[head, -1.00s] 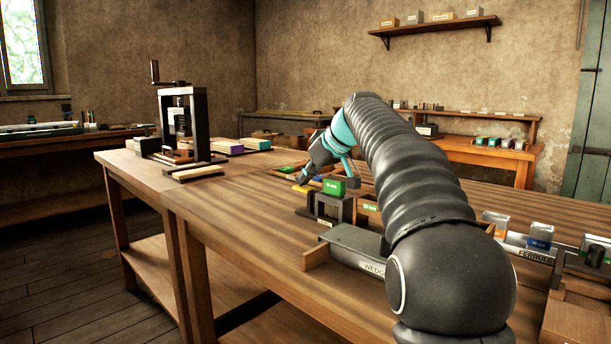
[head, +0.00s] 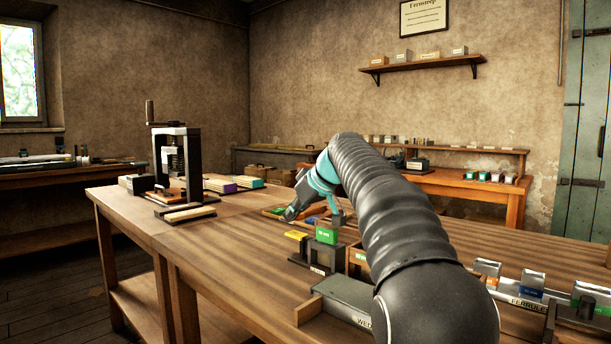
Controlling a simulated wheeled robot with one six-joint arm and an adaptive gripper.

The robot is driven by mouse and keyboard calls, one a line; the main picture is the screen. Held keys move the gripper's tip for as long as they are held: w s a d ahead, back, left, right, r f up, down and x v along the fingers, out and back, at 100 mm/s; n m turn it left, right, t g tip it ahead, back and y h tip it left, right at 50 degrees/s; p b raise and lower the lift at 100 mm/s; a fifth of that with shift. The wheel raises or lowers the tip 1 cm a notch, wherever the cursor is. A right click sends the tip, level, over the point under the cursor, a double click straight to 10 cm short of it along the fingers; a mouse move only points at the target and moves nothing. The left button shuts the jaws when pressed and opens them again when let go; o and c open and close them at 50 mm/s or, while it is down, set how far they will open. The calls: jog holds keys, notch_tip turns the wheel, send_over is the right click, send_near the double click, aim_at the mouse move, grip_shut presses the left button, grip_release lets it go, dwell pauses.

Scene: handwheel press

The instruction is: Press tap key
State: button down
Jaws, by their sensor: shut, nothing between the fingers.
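My gripper (head: 292,214) is over the middle of the long workbench, at the end of my grey ribbed arm. It is shut, with nothing seen in it. Just below its tips is a yellow plate (head: 296,235) on a low dark base. In the picture the tips appear slightly apart from the plate. Next to it, a green labelled block (head: 327,236) sits on a dark stand (head: 322,255). No part is clearly marked as a tap key, so I cannot tell which one it is. The black press (head: 178,160) with its upright crank handle stands at the back left.
The wooden bench (head: 215,255) has clear room left of the stand. A grey-topped box (head: 345,298) is at its front edge. Metal holders with a blue block (head: 531,284) are at the right.

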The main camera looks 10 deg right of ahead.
aim_at(307, 237)
jog(key=s+d+r, duration=0.2)
jog(key=s+r, duration=0.2)
jog(key=r, duration=0.5)
jog(key=shift+d, duration=0.3)
jog(key=shift+r, duration=0.1)
